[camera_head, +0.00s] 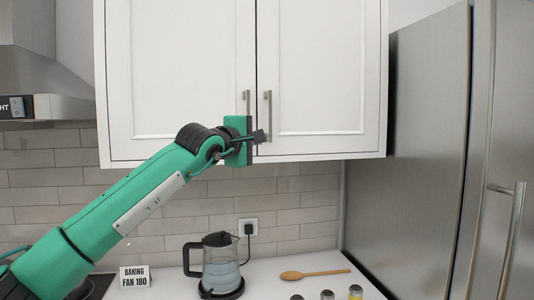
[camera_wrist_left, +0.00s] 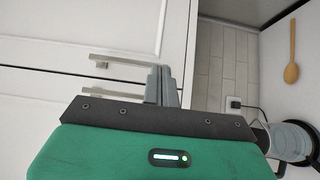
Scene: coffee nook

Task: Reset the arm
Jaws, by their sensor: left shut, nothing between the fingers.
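My left arm, green and black, reaches up from the lower left in the head view. Its gripper (camera_head: 261,136) is in front of the white wall cabinet (camera_head: 180,75), close to the lower ends of the two door handles. In the left wrist view the gripper's fingers (camera_wrist_left: 161,84) are together with nothing between them. The handles (camera_wrist_left: 122,59) show beside the fingertips there; whether they touch cannot be told. Both cabinet doors are closed. My right gripper is in neither view.
Below the cabinet, a kettle (camera_head: 221,262) with water, a wooden spoon (camera_head: 315,273), several small jars and a sign (camera_head: 134,277) stand or lie on the white counter. A steel fridge (camera_head: 415,150) is at right and a range hood (camera_head: 40,75) at left.

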